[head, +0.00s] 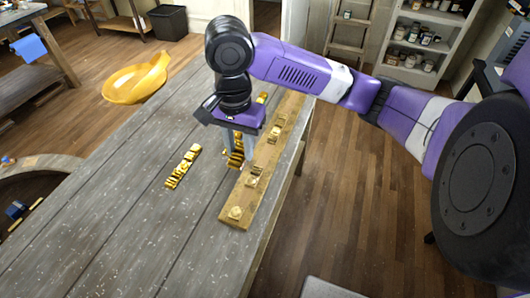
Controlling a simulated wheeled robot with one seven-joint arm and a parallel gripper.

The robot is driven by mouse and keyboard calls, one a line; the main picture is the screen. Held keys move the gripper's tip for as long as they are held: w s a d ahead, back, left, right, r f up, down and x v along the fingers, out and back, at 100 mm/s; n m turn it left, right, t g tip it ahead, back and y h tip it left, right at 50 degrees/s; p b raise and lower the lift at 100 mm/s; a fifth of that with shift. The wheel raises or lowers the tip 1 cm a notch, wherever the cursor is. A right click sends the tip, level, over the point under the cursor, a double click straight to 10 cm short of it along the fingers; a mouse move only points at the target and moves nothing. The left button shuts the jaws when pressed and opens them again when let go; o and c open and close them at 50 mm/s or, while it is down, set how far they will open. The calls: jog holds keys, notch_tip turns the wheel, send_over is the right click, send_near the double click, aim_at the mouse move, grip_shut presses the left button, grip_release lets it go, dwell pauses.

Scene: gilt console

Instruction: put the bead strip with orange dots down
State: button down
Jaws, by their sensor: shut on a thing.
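My gripper (232,157) points down over the grey plank table (130,190), close to the left edge of a wooden board (229,198). It is shut on a gold bead strip (237,155), partly hidden by the fingers. I cannot make out orange dots at this size, nor whether the strip touches the table or the board. A second gold strip (183,166) lies on the table to the left, apart from the gripper.
The board carries several gold pieces, one at its near end (236,212) and one further along (255,177). The near left table is clear. A yellow bowl-like thing (136,80) shows beyond the table's left edge. Shelves with jars (420,40) stand behind.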

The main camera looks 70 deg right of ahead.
aim_at(245, 196)
notch_tip(245, 196, down, 18)
jog(key=shift+a+f, duration=0.1)
dwell(0.4)
jog(key=c, duration=1.1)
grip_release()
jog(key=shift+o, duration=0.2)
